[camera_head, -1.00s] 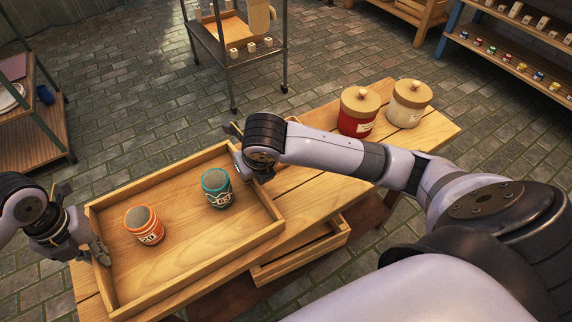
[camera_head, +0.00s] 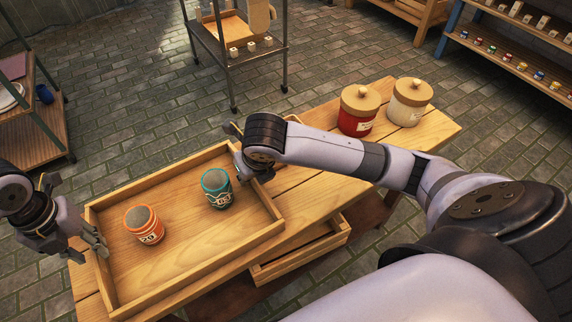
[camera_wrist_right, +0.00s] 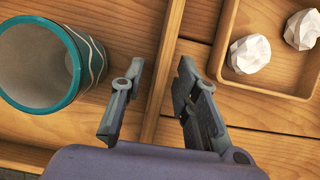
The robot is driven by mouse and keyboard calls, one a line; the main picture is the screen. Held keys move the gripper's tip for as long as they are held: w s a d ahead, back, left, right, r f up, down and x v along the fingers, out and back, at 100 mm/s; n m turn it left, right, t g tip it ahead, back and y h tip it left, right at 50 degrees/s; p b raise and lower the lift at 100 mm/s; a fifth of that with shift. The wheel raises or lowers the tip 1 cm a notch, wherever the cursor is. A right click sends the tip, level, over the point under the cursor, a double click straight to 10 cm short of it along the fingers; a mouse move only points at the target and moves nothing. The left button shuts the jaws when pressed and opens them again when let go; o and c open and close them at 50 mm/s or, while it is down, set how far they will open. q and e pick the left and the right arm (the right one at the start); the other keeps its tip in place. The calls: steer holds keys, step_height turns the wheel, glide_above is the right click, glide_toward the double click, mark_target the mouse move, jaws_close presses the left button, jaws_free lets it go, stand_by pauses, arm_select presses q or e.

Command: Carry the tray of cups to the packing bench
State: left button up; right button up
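The wooden tray (camera_head: 215,268) rests on the wooden bench. An orange cup (camera_head: 145,226) and a teal cup (camera_head: 216,190) stand upright inside it. My left gripper (camera_head: 91,248) is open at the tray's left wall; whether it touches the wall is unclear. My right gripper (camera_wrist_right: 158,100) is open at the tray's right wall (camera_wrist_right: 166,65), with one finger on each side and a visible gap on the cup side. The teal cup (camera_wrist_right: 76,70) is beside it inside the tray. In the head view the right fingers are mostly hidden by the arm.
Red (camera_head: 356,122) and cream (camera_head: 407,112) lidded jars stand at the bench's far right. A small tray with white crumpled lumps (camera_wrist_right: 250,53) sits beside the right gripper. A drawer (camera_head: 300,255) juts from the front. A wheeled cart (camera_head: 240,65) stands behind, across open floor.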

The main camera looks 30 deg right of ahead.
steer(key=shift+s+r, duration=0.1)
steer(key=shift+r, duration=0.2)
arm_select(q)
step_height(320, 180, up, 9)
arm_select(e)
steer(key=v, duration=1.1)
steer(key=shift+s+r, duration=0.15)
steer(key=shift+s, duration=0.05)
arm_select(q)
steer(key=shift+f, duration=0.15)
